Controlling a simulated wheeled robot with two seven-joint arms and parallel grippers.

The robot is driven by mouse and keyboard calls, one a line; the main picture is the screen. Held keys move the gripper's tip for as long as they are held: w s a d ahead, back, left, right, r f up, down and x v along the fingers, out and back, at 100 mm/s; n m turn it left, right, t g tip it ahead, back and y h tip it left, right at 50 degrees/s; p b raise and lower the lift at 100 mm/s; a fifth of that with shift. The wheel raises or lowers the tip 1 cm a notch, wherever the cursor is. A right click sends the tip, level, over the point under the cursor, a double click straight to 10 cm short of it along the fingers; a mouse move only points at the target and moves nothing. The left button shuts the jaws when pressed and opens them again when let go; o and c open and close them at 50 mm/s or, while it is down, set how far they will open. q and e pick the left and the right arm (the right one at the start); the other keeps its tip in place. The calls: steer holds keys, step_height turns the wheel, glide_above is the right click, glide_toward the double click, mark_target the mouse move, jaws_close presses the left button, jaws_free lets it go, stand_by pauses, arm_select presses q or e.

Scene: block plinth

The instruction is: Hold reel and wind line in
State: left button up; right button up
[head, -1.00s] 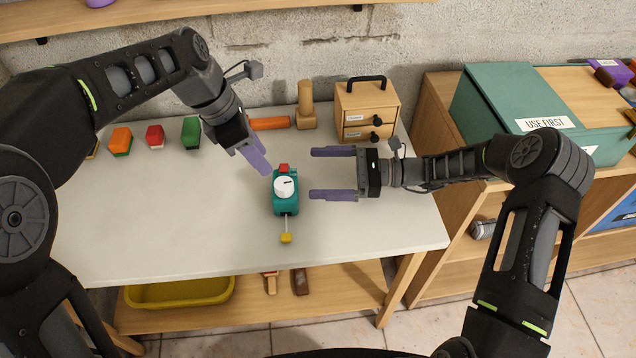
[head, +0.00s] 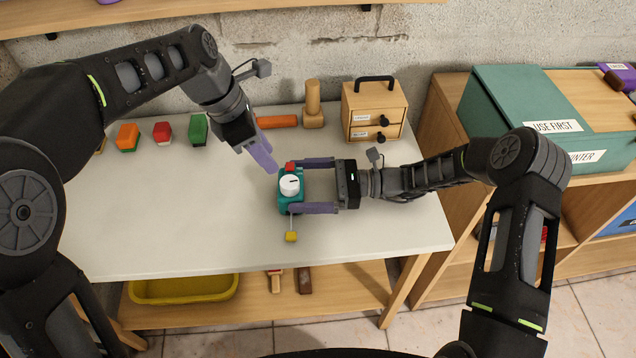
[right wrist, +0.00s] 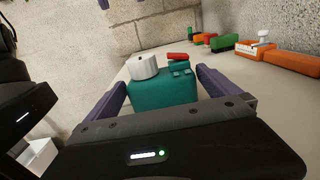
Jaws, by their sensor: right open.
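The teal reel (head: 284,204) stands on the white table, with a white round knob (head: 290,186) on top and a red piece (head: 290,166) at its far end. A thin line runs from its near end to a yellow piece (head: 291,236) on the table. My right gripper (head: 304,184) is open, its purple fingers on either side of the reel from the right. In the right wrist view the reel (right wrist: 165,99) sits between the fingers. My left gripper (head: 266,160) is just above and left of the red piece; its jaw opening is unclear.
Several coloured blocks, including a green one (head: 198,129), and an orange cylinder (head: 277,122) lie at the back. A wooden peg stand (head: 313,108) and small drawer box (head: 373,112) stand there too. The table's left and front are clear.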

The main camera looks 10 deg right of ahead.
steer(key=a, duration=0.7)
steer(key=shift+w, duration=0.25)
steer(key=shift+c, duration=0.3)
steer(key=c, duration=1.2)
steer(key=o, duration=1)
steer(key=c, duration=0.9)
steer(key=shift+c, duration=0.2)
